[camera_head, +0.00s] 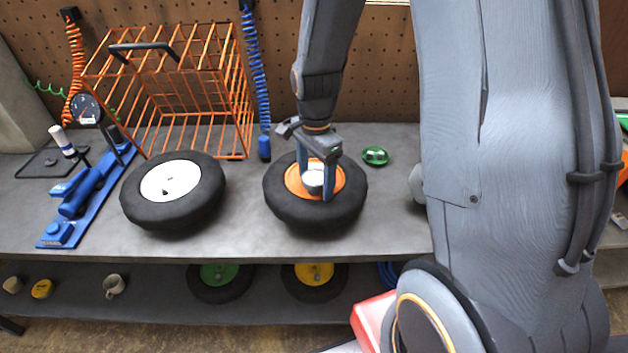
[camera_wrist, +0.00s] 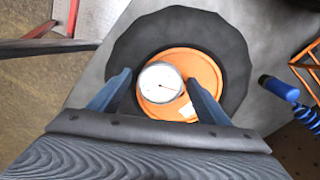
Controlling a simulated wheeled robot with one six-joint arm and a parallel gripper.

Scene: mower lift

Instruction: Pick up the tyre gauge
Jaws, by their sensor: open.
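The tyre gauge (camera_wrist: 160,82) is a round white dial with a red needle and a metal rim. It rests on the orange hub (camera_wrist: 203,70) of a black tyre (camera_wrist: 222,35). In the head view the gauge (camera_head: 313,180) is partly covered by my gripper's fingers, and the tyre (camera_head: 285,209) lies flat on the grey bench. My gripper (camera_head: 315,188) is open, pointing down over the hub, with a blue finger on each side of the gauge. In the wrist view my gripper (camera_wrist: 158,88) shows gaps beside the dial.
A white-hubbed tyre (camera_head: 203,207) lies to the left on the bench (camera_head: 245,235). An orange wire cage (camera_head: 243,105) and a blue coiled hose (camera_head: 256,60) stand behind. A small green round item (camera_head: 375,156) lies right of the tyre. A blue tyre tool (camera_head: 85,193) is far left.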

